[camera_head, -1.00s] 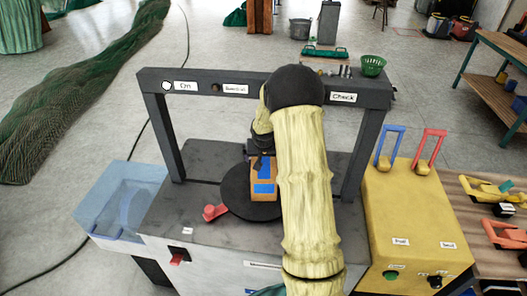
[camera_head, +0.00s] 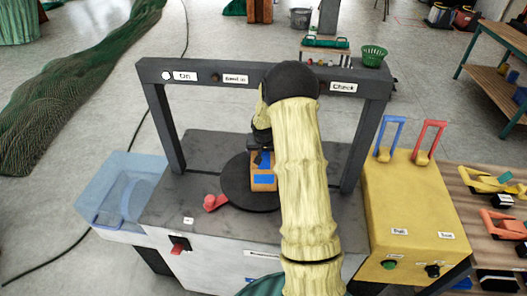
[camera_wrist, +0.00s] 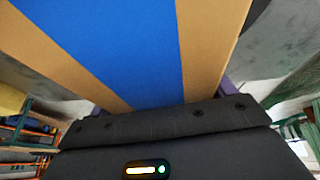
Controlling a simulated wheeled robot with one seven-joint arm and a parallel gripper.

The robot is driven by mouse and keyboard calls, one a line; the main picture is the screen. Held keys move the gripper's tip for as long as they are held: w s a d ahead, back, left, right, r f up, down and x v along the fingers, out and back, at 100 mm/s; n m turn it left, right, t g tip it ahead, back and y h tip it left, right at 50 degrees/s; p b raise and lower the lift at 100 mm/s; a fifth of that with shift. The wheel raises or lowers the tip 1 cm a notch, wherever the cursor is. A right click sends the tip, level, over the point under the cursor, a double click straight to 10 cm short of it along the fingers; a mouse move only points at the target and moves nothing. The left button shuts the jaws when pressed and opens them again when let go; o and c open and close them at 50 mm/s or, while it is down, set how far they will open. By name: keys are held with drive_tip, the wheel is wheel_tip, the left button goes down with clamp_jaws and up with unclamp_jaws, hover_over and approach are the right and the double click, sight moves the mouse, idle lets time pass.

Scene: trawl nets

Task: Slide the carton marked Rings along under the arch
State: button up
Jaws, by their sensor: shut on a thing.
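A small orange-brown carton with blue panels (camera_head: 264,182) sits on a dark round plate (camera_head: 236,187) on the grey machine top, under the dark arch (camera_head: 250,75). No Rings marking can be read on it from here. My gripper (camera_head: 262,155) reaches down from behind the carton and is shut on it; my arm hides the right part of the plate. In the wrist view the carton (camera_wrist: 110,40) fills the upper middle, with its blue band, close against the gripper (camera_wrist: 165,110).
A red knob (camera_head: 214,202) stands at the plate's left front edge. A clear blue bin (camera_head: 125,195) is on the left. A yellow box with blue and red levers (camera_head: 410,205) is on the right. The arch posts bound both sides.

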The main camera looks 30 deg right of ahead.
sight(256, 168)
drive_tip(key=c, duration=0.6)
drive_tip(key=shift+w+d+r+m+h+b, duration=0.15)
drive_tip(key=shift+w+m+b, duration=0.1)
drive_tip(key=shift+w+m, duration=0.25)
drive_tip(key=shift+w+d+f+m+h+b, duration=0.15)
drive_tip(key=shift+w+m+b, duration=0.15)
drive_tip(key=shift+w, duration=0.25)
drive_tip(key=shift+a+r, duration=0.1)
drive_tip(key=o, duration=1.3)
drive_tip(key=v, duration=0.4)
drive_tip(key=shift+r+b, duration=0.35)
drive_tip(key=s+a+b, duration=0.1)
drive_tip(key=s+a, duration=0.1)
drive_tip(key=s, duration=0.1)
drive_tip(key=s+a+b, duration=0.1)
drive_tip(key=s+a, duration=0.1)
drive_tip(key=s, duration=0.1)
drive_tip(key=s+a+b, duration=0.1)
drive_tip(key=s+a, duration=0.2)
drive_tip(key=s, duration=0.1)
